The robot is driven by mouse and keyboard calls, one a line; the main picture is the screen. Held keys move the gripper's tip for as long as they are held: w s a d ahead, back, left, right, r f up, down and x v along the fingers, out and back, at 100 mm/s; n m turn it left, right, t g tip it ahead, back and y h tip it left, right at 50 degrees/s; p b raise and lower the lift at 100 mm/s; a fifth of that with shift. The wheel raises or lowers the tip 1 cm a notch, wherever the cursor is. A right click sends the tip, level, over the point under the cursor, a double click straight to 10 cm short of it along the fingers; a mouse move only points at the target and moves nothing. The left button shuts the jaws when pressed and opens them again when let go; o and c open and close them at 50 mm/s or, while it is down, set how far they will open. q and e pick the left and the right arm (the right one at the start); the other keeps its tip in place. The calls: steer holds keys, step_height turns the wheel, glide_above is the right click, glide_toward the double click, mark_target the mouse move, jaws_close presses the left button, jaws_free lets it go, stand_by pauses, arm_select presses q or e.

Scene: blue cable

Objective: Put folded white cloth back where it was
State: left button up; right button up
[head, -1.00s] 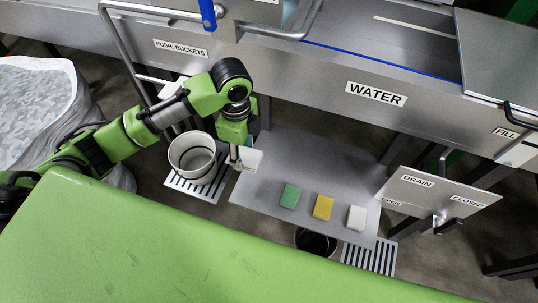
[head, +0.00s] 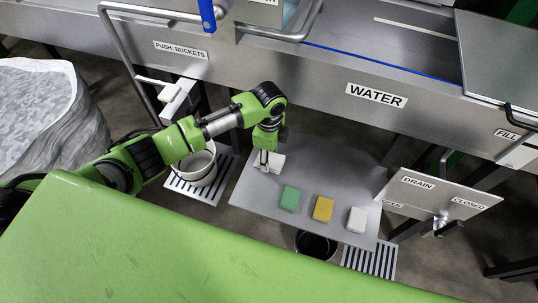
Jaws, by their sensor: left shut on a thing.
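The folded white cloth (head: 277,163) is at the far left part of the grey metal shelf (head: 250,194) in the head view. My left gripper (head: 266,168) points down and is shut on the cloth's left side. The fingers partly cover the cloth. I cannot tell whether the cloth touches the shelf or hangs just above it. My right gripper is not in view.
A green sponge (head: 289,198), a yellow sponge (head: 323,208) and a white block (head: 356,219) sit in a row on the shelf. A white bucket (head: 199,175) stands on a grate at left. The drain sign panel (head: 440,200) is at right.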

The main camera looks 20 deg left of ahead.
arm_select(q)
steer(key=shift+f, duration=0.1)
steer(key=o, duration=1.1)
steer(key=shift+c, duration=0.2)
step_height(320, 180, up, 12)
